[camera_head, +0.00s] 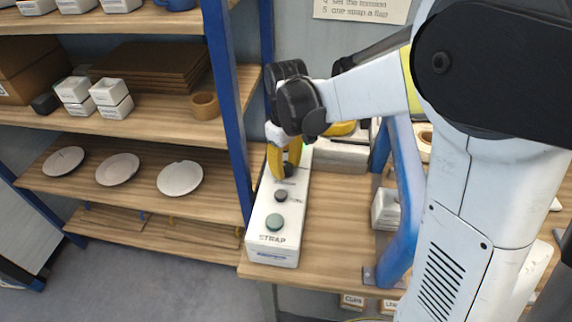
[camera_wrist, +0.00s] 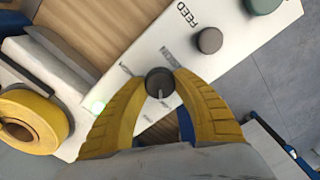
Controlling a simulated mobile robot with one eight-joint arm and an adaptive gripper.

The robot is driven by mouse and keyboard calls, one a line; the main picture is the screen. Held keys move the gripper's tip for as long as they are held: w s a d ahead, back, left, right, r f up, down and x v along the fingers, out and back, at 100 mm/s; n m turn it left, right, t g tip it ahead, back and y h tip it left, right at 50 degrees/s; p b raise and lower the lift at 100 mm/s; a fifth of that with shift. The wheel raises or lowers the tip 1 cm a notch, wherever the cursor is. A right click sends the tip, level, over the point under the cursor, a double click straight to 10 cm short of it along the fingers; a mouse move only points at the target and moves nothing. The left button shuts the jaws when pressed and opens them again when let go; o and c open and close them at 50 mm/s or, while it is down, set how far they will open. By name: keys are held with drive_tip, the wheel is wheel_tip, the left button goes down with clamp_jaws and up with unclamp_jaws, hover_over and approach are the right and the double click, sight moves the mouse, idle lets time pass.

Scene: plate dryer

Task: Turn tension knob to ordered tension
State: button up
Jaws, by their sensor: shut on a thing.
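The white strapping control box (camera_head: 272,245) stands on the wooden bench, marked STRAP at its near end. It crosses the wrist view (camera_wrist: 225,55) diagonally. The dark round tension knob (camera_wrist: 160,82) has a pale pointer line, with small labels beside it too blurred to read. My gripper (camera_head: 284,172) reaches down onto the box from above. In the wrist view its yellow fingers (camera_wrist: 160,88) are shut on the knob, one on each side. In the head view the fingers mostly hide the knob.
On the same box are a grey button (camera_wrist: 210,40) near the FEED label, a green button (camera_head: 275,222) and a lit green lamp (camera_wrist: 98,107). A yellow roll (camera_wrist: 30,122) lies beside it. A blue post (camera_head: 230,115) and shelves with plates (camera_head: 180,178) stand left.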

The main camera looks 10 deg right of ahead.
sight(286, 166)
drive_tip(key=shift+n, duration=0.8)
drive_tip(key=o, duration=1.2)
drive_tip(key=shift+o, duration=0.2)
drive_tip(key=shift+r, duration=0.1)
wheel_tip(286, 166, up, 12)
